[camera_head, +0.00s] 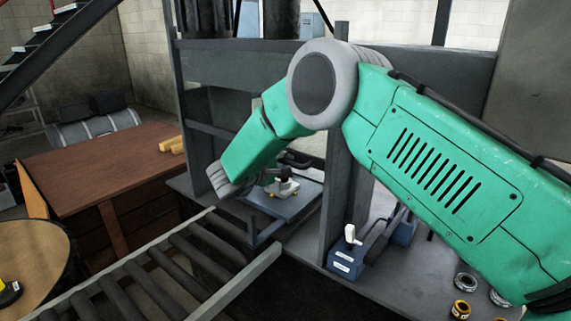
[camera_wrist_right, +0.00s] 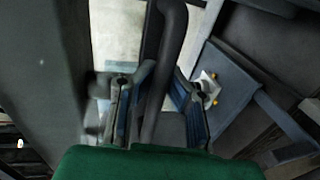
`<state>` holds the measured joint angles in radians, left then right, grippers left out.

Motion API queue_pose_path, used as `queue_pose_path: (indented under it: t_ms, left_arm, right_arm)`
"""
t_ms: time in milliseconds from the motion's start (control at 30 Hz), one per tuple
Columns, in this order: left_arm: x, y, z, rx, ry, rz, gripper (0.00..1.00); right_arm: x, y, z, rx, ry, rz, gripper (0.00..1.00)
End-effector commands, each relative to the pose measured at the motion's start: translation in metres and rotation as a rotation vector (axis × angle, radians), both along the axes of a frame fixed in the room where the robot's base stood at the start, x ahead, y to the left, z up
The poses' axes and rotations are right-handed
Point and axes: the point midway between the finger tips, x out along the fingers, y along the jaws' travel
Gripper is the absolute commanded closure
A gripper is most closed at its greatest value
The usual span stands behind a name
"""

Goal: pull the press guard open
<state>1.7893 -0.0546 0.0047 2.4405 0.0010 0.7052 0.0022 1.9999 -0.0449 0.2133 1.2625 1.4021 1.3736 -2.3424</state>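The press guard's dark, curved bar handle (camera_wrist_right: 171,25) runs top to bottom through the right wrist view. My right gripper (camera_wrist_right: 165,75) has one finger on each side of it, with both fingertips close against the bar, so it looks shut on the handle. A pale panel (camera_wrist_right: 117,40) shows behind the handle. In the head view, my green right arm reaches across to the press frame (camera_head: 337,190) and hides most of the guard. My right gripper's fingers are hard to make out there. My left gripper is not in view.
A roller conveyor (camera_head: 155,285) leads up to the press from below. A grey plate (camera_head: 283,200) bearing a small part lies within the frame. A blue block (camera_head: 347,262) and several metal rings (camera_head: 465,283) sit on the right bench. A brown table (camera_head: 100,170) stands left.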

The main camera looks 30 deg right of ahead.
Motion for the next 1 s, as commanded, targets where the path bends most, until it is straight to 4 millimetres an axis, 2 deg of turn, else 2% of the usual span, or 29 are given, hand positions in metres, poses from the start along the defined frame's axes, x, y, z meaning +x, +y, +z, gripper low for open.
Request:
queue_pose_path:
  t_ms: [33,67,467,567,800,1000]
  left_arm:
    - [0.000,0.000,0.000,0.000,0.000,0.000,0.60]
    - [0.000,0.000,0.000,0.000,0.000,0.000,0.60]
    - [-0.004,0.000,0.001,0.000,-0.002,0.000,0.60]
    - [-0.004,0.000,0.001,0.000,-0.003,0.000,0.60]
    - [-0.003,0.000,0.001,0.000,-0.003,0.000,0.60]
    - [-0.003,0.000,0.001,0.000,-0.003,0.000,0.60]
  right_arm:
    - [0.000,0.000,0.001,-0.001,-0.001,0.000,0.73]
    - [0.000,0.000,0.001,-0.001,-0.001,0.000,0.66]
    - [-0.001,0.006,0.001,0.001,0.000,0.002,0.66]
    - [-0.006,0.018,0.004,-0.001,0.000,0.003,0.66]
    - [-0.025,0.065,0.014,0.000,-0.001,0.004,0.66]
    - [-0.038,0.096,0.020,0.000,0.000,0.001,0.66]
